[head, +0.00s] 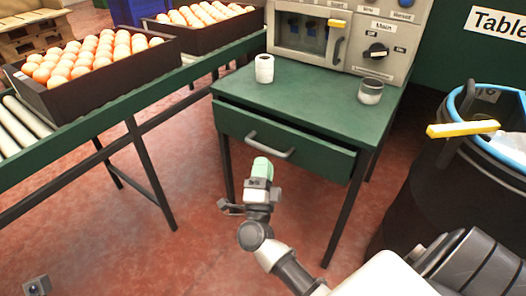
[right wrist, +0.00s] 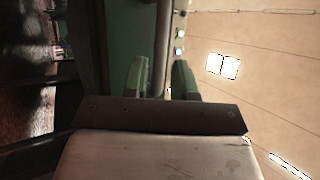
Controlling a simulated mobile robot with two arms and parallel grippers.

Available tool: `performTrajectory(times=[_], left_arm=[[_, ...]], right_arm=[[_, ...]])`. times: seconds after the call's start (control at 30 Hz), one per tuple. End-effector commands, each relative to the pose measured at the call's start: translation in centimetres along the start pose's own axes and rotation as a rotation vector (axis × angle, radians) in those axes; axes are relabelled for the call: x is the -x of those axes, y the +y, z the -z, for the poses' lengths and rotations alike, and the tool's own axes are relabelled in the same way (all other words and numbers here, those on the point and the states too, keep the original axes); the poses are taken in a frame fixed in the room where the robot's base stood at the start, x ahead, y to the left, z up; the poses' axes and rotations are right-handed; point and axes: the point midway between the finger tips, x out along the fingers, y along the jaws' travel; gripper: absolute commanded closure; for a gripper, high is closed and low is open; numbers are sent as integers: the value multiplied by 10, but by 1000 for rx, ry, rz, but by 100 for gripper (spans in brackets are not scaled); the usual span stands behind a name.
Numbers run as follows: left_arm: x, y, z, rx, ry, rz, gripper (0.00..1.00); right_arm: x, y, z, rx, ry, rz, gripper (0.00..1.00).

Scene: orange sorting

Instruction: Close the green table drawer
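The green table (head: 318,97) has its drawer (head: 284,140) pulled partly out, with a dark gap along the top of its front. A grey bar handle (head: 270,146) is on the drawer front. My right gripper (head: 262,168) has pale green fingertips and is just in front of and below the handle in the head view. In the right wrist view its two fingers (right wrist: 160,78) stand apart, with the green drawer front close ahead. I cannot tell whether they touch the drawer or handle.
A white cup (head: 264,68) and a glass (head: 370,91) stand on the tabletop, before a grey control panel (head: 345,38). A black bin (head: 425,190) with a blue rim stands right. A conveyor (head: 120,105) with crates of oranges (head: 135,78) runs left.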

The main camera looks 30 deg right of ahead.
Motion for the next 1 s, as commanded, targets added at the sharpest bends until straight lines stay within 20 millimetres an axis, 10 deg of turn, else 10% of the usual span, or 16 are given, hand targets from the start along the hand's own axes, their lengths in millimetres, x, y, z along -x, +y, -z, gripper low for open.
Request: performTrajectory(times=[0.3, 0.67, 0.87, 1.0], left_arm=[[-3, 0, -3, -4, 26, -11, 100], [-4, 0, -3, -3, 27, -12, 100], [-4, 0, -3, -3, 27, -12, 100], [-4, 0, -3, -3, 27, -12, 100]], right_arm=[[-46, 1, -1, 1, 0, 1, 73], [-52, 0, -1, 2, -2, 0, 73], [-52, 0, -1, 2, -2, 0, 100], [-51, 0, -1, 2, -2, 0, 100]])
